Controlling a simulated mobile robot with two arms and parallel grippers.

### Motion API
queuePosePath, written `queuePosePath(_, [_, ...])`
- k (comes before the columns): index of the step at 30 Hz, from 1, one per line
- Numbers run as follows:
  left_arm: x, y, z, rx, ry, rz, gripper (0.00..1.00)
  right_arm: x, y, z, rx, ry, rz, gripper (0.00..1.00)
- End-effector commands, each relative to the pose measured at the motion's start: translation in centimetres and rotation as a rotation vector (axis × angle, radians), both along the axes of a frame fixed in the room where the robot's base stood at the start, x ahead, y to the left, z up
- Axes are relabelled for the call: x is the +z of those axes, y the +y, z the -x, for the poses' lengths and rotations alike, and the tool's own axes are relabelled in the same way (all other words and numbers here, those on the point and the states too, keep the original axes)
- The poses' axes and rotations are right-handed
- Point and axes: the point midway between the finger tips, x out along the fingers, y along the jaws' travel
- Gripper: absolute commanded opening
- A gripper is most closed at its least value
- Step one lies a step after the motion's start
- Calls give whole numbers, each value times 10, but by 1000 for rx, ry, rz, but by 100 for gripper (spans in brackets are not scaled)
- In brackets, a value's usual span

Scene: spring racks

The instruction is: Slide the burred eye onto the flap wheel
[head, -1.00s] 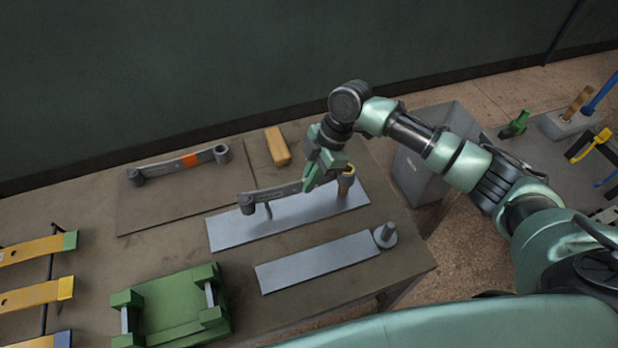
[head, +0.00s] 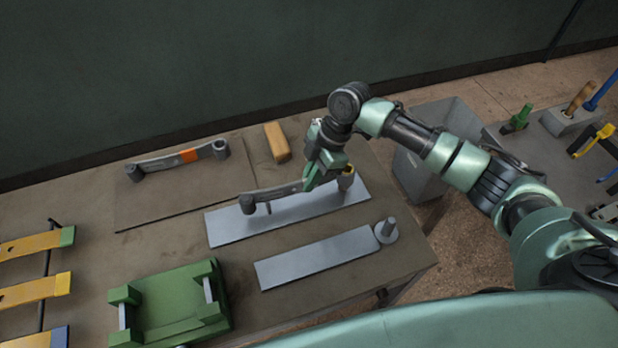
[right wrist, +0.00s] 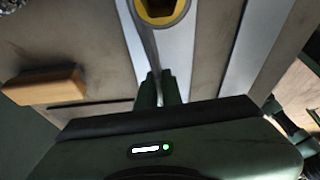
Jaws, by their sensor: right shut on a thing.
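My right gripper (head: 314,183) is shut on a grey leaf spring (head: 276,194) with a rolled eye at each end. The plain eye (head: 247,203) is at the left. The yellow-marked eye (head: 347,171) is just right of the fingers. In the right wrist view this eye (right wrist: 162,20) shows a yellow inner ring and a dark inside. A brownish body (head: 345,184) shows at or under it; I cannot tell whether this is the flap wheel or how they touch. The fingers partly hide the spring. My left gripper is out of view.
A pale plate (head: 228,228) lies below the spring. A narrower plate (head: 315,257) lies in front, with a grey post on a round base (head: 387,232) at its right end. Around are a wooden block (head: 277,142), an orange-banded spring (head: 165,162) and a green cradle (head: 170,305).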

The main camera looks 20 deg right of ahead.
Motion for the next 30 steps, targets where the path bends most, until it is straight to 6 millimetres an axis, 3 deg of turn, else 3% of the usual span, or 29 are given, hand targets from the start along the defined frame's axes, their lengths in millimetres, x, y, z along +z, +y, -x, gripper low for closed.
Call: queuePosePath(30, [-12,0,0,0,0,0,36,-20,1,-1,0,-5,-5,0])
